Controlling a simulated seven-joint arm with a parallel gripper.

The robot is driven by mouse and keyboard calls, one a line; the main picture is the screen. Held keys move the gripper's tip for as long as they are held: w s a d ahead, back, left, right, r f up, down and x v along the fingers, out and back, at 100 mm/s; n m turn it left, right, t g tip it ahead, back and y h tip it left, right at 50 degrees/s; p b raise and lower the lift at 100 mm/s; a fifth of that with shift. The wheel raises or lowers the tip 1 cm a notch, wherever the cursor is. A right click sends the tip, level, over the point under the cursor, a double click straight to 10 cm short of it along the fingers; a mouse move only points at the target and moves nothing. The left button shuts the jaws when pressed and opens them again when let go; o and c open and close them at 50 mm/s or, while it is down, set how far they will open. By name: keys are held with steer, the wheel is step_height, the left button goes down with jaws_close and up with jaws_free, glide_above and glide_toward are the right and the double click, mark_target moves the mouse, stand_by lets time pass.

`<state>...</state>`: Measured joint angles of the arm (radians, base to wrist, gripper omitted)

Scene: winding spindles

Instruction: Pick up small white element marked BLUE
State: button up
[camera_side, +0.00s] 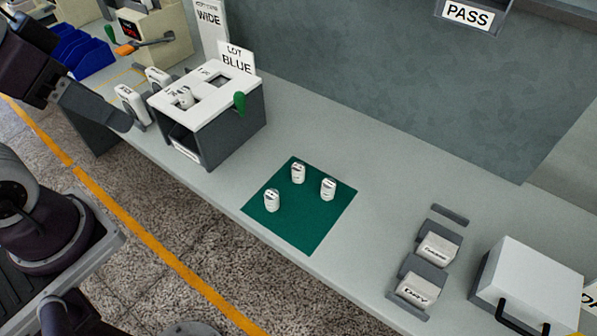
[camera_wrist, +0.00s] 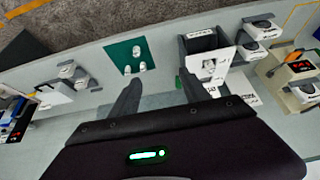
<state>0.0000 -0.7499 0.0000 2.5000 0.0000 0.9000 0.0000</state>
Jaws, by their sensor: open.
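Three small white elements stand upright and apart on a green mat (camera_side: 318,229): a left one (camera_side: 272,200), a back one (camera_side: 298,173) and a right one (camera_side: 328,189). Their dark marks are too small to read, so I cannot tell which says BLUE. Another small white piece (camera_side: 186,97) sits in the white top of a grey box (camera_side: 236,125) beside a "LOT BLUE" sign (camera_side: 236,60). In the wrist view my gripper (camera_wrist: 158,76) is open and empty, its fingers wide apart. The mat (camera_wrist: 112,51) and its elements appear beyond the fingers, apart from them.
White-topped grey holders (camera_side: 438,249) and a white box with a black handle (camera_side: 533,282) stand at the right. A blue bin (camera_side: 80,55) and a beige device (camera_side: 165,40) are at the back left. A wall backs the bench. The bench around the mat is clear.

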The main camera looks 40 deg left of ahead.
steer(key=shift+w, duration=0.1)
steer(key=m+t+h, duration=0.1)
steer(key=t, duration=0.4)
glide_above(295, 168)
steer(key=a, duration=0.2)
step_height(295, 168, down, 23)
steer(key=shift+m+t+h, duration=0.6)
steer(key=shift+t+h, duration=0.1)
steer(key=s+f, duration=0.1)
steer(key=f, duration=0.1)
steer(key=s+d+f, duration=0.1)
steer(key=f, duration=0.1)
steer(key=s+f, duration=0.1)
steer(key=f, duration=0.1)
steer(key=shift+s+d+f, duration=0.1)
steer(key=shift+d+f, duration=0.1)
steer(key=shift+f, duration=0.15)
steer(key=x, duration=0.4)
steer(key=shift+w+d+f, duration=0.1)
steer(key=shift+w+f, duration=0.05)
steer(key=shift+w, duration=0.2)
steer(key=shift+c, duration=0.2)
jaws_close()
